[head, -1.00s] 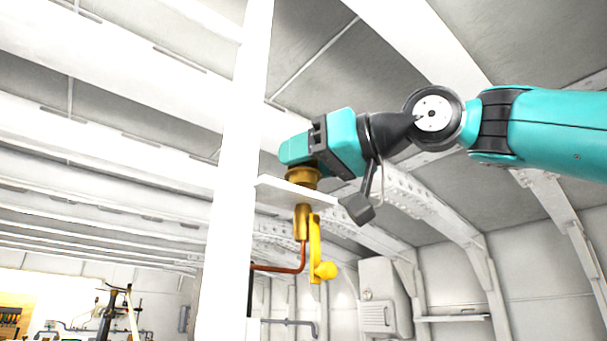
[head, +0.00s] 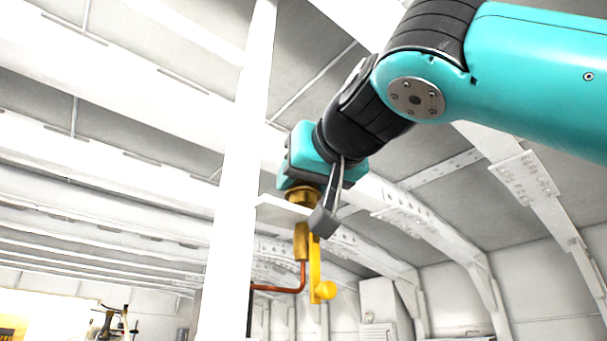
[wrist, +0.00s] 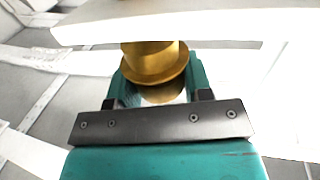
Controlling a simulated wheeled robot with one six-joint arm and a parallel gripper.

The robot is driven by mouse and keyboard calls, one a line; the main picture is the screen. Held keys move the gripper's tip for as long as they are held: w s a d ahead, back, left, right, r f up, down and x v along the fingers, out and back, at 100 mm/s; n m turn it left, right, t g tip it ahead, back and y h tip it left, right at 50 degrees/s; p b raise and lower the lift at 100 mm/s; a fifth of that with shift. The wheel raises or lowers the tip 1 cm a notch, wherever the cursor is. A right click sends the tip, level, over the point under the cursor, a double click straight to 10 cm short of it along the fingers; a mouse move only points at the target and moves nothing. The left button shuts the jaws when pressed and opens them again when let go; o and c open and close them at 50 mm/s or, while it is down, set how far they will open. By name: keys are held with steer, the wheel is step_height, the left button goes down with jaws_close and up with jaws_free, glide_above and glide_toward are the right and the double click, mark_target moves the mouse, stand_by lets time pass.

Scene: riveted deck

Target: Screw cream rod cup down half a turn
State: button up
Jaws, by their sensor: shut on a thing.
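A brass-coloured flanged cup (head: 302,196) sits on top of a small white bracket plate (head: 279,209). No cream colour shows on it. My teal and black gripper (head: 305,178) comes down on the cup from above and is shut on it. In the wrist view the cup (wrist: 154,58) stands between the two teal fingers (wrist: 158,85), its flange close to the palm. The part of the cup deep between the fingers is hidden. Below the plate hangs a brass body (head: 301,241) in line with the cup.
A tall white post (head: 240,150) stands just left of the cup. A wall box (head: 379,303) is farther back. Open space lies to the right.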

steer(key=shift+r+m+t+h+p, duration=0.3)
steer(key=shift+m+h+p, duration=0.3)
steer(key=shift+h, duration=0.3)
steer(key=o, duration=0.9)
steer(key=shift+f, duration=0.15)
